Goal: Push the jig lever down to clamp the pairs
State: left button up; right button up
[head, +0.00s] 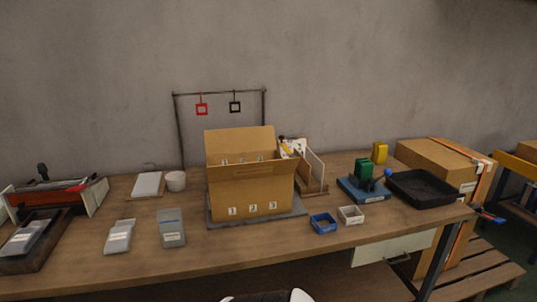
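A blue-based fixture (352,191), which looks like the jig, sits on the right part of the bench. Green folded pieces (365,169) stand upright on it, seemingly the pairs. A blue ball knob (388,173), apparently the lever's end, shows at its right side beside the black tray. The lever's arm is too small to make out, so I cannot tell its angle. Neither of my grippers is in view.
A black tray (424,203) lies right of the fixture. A yellow piece (380,152) stands behind. Blue (323,229) and white (351,221) small bins sit in front left. An open cardboard box (250,190) stands mid-bench. A red device with a black handle (55,188) stands far left.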

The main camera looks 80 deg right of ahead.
aim_at(388, 172)
jog(key=z, duration=3)
